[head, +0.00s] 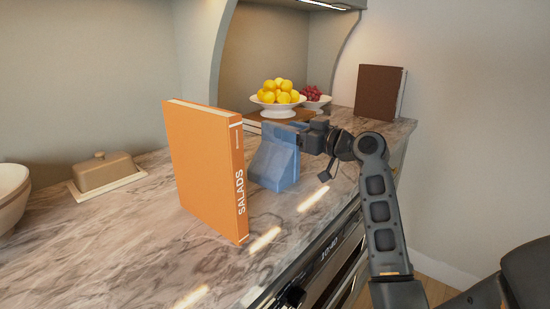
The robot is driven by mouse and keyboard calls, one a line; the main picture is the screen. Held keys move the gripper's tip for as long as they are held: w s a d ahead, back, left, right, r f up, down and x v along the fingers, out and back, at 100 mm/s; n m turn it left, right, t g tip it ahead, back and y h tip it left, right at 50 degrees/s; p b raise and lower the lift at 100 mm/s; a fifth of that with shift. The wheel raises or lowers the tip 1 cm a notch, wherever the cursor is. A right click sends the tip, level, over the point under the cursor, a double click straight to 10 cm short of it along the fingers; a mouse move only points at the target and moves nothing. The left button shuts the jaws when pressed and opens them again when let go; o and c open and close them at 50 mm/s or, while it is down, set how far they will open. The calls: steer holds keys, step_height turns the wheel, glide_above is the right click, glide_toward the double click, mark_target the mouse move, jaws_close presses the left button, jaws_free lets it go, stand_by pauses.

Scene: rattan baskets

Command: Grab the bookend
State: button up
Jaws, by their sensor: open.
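The bookend (272,167) looks like a blue, slanted block. It stands on the marble counter behind and to the right of an upright orange book marked SALADS (205,165). The book's spine edge overlaps the bookend's left side in the picture. My gripper (303,148) is open at the upper right of the bookend, reaching in from the right. One dark finger part shows near the bookend's top and another lower to its right. I cannot tell whether the fingers touch it or stand around it.
A white bowl of yellow fruit (277,104) and a bowl of red fruit (314,102) stand at the back. A brown book (380,93) stands back right. A covered butter dish (104,173) sits left. The counter (130,240) is clear at the front left.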

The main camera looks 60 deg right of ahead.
steer(key=shift+x, duration=1)
steer(key=shift+s, duration=0.1)
jaws_close()
stand_by(0.6)
